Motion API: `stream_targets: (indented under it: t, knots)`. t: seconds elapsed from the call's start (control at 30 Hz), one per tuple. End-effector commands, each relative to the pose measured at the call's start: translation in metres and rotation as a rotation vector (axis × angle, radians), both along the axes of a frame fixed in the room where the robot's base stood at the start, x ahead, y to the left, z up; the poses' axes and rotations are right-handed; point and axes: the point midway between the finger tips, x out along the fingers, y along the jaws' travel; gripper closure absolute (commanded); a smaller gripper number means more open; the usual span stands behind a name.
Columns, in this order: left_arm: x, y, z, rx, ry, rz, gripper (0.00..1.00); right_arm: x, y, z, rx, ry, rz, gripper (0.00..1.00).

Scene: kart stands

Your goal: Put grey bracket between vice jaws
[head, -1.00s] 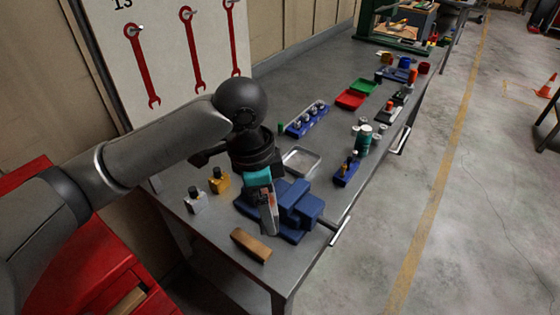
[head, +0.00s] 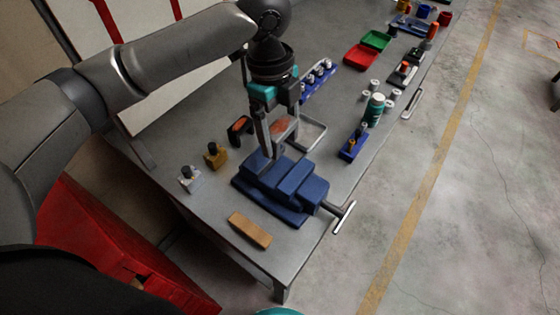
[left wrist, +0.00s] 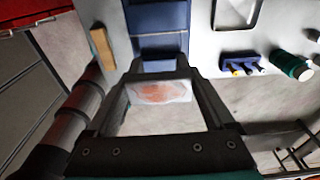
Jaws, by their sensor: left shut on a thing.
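The grey bracket (head: 284,127), a pale grey piece with a rusty orange patch, is between the fingers of my left gripper (head: 273,150). It also shows in the left wrist view (left wrist: 160,92). My left gripper is shut on it. The blue vice (head: 293,178) stands near the table's front edge, its handle toward the right. The gripper and bracket are over the vice's far left end. The fingertips overlap the vice in the picture; I cannot tell whether they touch it. The jaw gap is mostly hidden. My right gripper is not in view.
A wooden block (head: 249,230) lies in front of the vice. Two small bottle-like items, white (head: 190,180) and yellow (head: 216,156), stand left. A metal tray (head: 308,133) lies behind. A blue holder (head: 353,145) and a green-and-white can (head: 374,108) stand right.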

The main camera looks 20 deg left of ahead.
Motion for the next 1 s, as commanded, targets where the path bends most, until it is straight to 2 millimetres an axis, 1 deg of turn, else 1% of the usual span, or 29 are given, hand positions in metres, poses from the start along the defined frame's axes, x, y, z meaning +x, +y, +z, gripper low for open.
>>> stream_targets:
  t: [0.03,0.1,0.2,0.37,0.5,0.63,0.73,1.0]
  knots:
    - [0.000,0.000,-0.013,-0.001,0.002,0.002,1.00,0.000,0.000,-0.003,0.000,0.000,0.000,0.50]
    - [0.000,0.000,-0.026,-0.002,0.001,0.001,1.00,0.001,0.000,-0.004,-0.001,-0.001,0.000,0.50]
    - [0.001,0.000,-0.037,-0.001,-0.003,0.001,1.00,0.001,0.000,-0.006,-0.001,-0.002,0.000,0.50]
    - [0.000,0.000,-0.048,-0.002,-0.001,0.001,1.00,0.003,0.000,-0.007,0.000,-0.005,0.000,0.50]
    - [0.000,0.000,-0.073,-0.001,0.000,0.001,1.00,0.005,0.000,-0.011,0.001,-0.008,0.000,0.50]
    - [0.000,0.000,-0.092,-0.002,-0.001,0.001,1.00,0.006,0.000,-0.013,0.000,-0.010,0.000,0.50]
    - [0.000,0.000,-0.099,-0.001,-0.003,0.001,1.00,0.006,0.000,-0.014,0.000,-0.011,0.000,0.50]
    - [0.001,0.000,-0.099,-0.001,-0.004,0.000,1.00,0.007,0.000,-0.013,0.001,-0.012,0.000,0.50]
